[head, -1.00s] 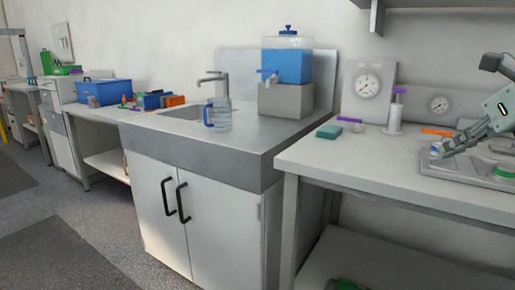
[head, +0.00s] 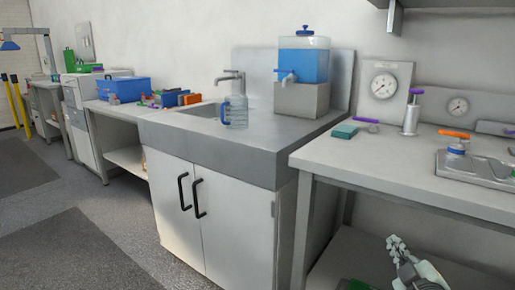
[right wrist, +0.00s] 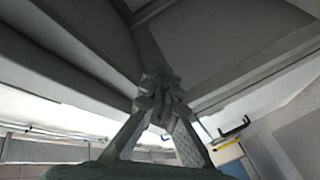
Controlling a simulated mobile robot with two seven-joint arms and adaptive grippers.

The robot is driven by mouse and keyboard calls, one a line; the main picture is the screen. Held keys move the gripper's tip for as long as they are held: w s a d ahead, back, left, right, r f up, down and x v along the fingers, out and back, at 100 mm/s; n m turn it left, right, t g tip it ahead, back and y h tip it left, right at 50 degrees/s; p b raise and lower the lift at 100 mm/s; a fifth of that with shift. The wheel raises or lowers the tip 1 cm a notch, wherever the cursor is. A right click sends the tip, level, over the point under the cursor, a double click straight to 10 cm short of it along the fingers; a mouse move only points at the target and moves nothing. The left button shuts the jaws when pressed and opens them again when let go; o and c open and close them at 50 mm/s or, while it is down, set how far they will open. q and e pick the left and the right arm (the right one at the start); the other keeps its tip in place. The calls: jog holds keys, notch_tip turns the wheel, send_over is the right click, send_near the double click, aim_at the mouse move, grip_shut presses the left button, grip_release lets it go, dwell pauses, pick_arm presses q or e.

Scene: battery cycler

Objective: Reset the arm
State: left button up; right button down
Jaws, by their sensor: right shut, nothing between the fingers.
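My right gripper (head: 393,243) shows low at the bottom right of the head view, below the worktop level of the right bench and against the open space under it. Its fingers point up and to the left. In the right wrist view, the two fingers of my right gripper (right wrist: 160,85) meet at their tips, with nothing between them. My left gripper is not in the head view.
The right bench (head: 385,172) carries a metal tray (head: 485,172), a pump (head: 411,118), a teal block (head: 345,131) and dial gauges (head: 384,85). A sink cabinet (head: 235,215) with a pitcher (head: 236,112) and a water dispenser (head: 303,65) stands to its left. Floor (head: 75,200) at left is clear.

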jog(key=s+f+m+g+h, duration=0.1)
jog(key=s+f+m+g, duration=0.15)
jog(key=s+f, duration=0.45)
jog(key=s+f+m+g, duration=0.2)
jog(key=s+f+g, duration=0.2)
jog(key=f, duration=0.7)
jog(key=s+a+f+m+g+y, duration=0.1)
jog(key=s+a+f+g, duration=0.1)
jog(key=s+f, duration=0.4)
jog(key=s+a+f+m+g+y, duration=0.1)
jog(key=s+a+f+g, duration=0.2)
jog(key=s, duration=0.8)
notch_tip(320, 180, down, 4)
jog(key=shift+a+r+g, duration=0.1)
jog(key=shift+a+g, duration=0.15)
jog(key=shift+g, duration=0.9)
jog(key=shift+w, duration=0.1)
